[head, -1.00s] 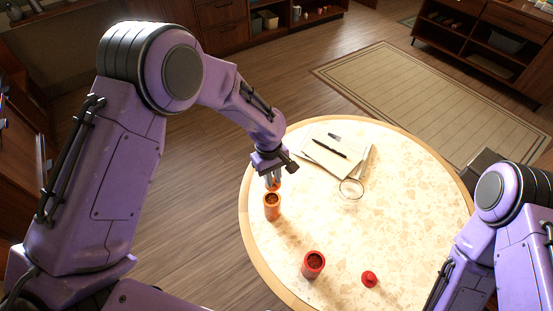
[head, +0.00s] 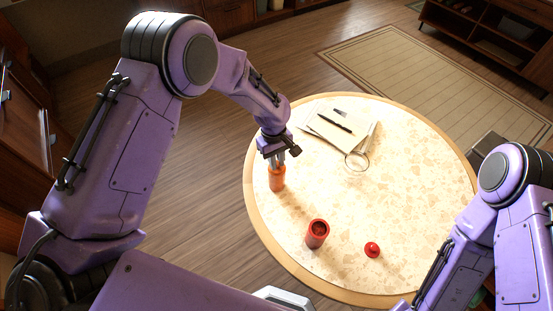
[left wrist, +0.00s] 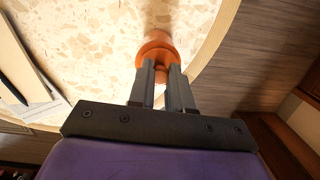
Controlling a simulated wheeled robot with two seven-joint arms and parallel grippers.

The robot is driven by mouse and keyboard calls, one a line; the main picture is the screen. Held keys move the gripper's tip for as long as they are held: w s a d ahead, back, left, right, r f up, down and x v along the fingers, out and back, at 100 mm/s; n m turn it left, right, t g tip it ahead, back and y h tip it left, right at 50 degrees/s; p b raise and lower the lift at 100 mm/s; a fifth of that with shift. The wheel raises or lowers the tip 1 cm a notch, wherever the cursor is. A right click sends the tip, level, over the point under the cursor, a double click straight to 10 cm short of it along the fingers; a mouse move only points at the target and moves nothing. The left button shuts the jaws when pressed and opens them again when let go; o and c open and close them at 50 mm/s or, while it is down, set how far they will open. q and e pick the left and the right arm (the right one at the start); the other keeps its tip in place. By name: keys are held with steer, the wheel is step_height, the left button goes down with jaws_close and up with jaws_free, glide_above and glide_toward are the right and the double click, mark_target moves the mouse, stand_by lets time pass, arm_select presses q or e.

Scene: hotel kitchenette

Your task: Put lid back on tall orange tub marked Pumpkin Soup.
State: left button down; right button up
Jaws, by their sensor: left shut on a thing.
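The tall orange tub (head: 277,183) stands upright near the left edge of the round table; any marking on it is too small to read. My left gripper (head: 275,160) is directly over the tub, shut on the orange lid (left wrist: 157,47). In the left wrist view, the fingertips (left wrist: 161,70) pinch the lid, and part of the tub (left wrist: 161,35) shows beyond it. The lid is at the tub's mouth and hides it. I cannot tell whether it is fully seated or a little above the rim. My right gripper is out of view; only its arm shows.
An open red tub (head: 317,233) and its red lid (head: 372,250) stand apart on the front of the table (head: 420,180). Papers with a pen (head: 335,124) and a clear ring-shaped item (head: 357,161) lie at the back. The table's right side is clear.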

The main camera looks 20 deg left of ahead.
arm_select(q)
steer(key=shift+w+f, duration=0.1)
steer(key=shift+w, duration=0.1)
steer(key=shift+s+d+r+p, duration=0.1)
steer(key=shift+s+r+p, duration=0.15)
steer(key=shift+p, duration=0.15)
steer(key=shift+f, duration=0.1)
steer(key=shift+f, duration=0.1)
steer(key=shift+w+f+p, duration=0.1)
steer(key=shift+f+p, duration=0.05)
steer(key=shift+p, duration=0.5)
stand_by(1.1)
stand_by(0.4)
steer(key=shift+c, duration=2.4)
jaws_free()
